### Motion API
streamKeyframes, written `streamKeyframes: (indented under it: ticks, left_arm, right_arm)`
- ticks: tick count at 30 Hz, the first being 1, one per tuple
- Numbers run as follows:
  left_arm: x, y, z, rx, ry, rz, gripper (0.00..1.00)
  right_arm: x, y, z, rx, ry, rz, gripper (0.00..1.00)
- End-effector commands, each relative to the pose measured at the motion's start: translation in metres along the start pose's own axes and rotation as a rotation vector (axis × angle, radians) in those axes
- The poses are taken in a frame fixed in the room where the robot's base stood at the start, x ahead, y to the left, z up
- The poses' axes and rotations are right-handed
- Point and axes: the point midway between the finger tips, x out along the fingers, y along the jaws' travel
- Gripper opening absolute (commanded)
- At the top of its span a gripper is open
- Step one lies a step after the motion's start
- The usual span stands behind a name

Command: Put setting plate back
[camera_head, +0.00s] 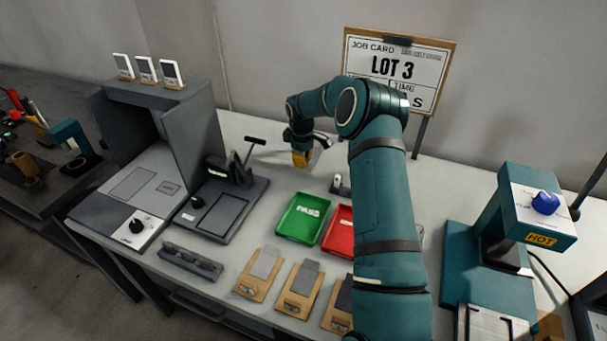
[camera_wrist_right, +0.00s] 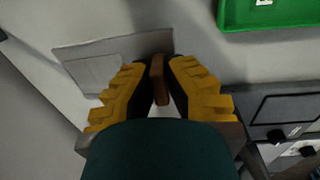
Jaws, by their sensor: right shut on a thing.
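My right gripper (camera_head: 301,158) is at the back of the bench, behind the green PASS tray, with its yellow fingers pointing down. In the right wrist view its fingers (camera_wrist_right: 160,80) are shut on a brown grip piece (camera_wrist_right: 168,85). A thin pale grey plate (camera_wrist_right: 110,52) shows right beside that piece, and I take the two together as the setting plate. In the head view only a pale sliver of the plate (camera_head: 318,153) shows beside the fingers. Whether the plate touches the bench is not clear. My left gripper is not in view.
The green PASS tray (camera_head: 302,218) and a red tray (camera_head: 338,232) lie in front of the gripper. A dark grey device with a lever (camera_head: 222,208) stands left. The job card board (camera_head: 395,68) stands behind. Tan cards (camera_head: 300,289) lie along the front; a teal HOT press (camera_head: 510,235) is right.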

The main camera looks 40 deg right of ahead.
Motion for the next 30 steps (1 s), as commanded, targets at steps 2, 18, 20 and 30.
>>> streamKeyframes:
  ticks: [2,18,20,30]
  left_arm:
    - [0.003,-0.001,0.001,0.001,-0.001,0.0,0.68]
    - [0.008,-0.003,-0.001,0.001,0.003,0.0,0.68]
    - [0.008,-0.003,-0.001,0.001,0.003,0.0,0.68]
    - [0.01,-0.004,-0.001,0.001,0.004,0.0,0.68]
  right_arm:
    - [0.014,-0.001,0.0,0.0,-0.001,-0.001,0.0]
    - [0.056,-0.004,0.0,0.0,0.001,0.002,0.0]
    - [0.056,-0.004,0.0,0.0,0.001,0.002,0.0]
    - [0.059,-0.004,0.0,0.0,0.0,0.001,0.34]
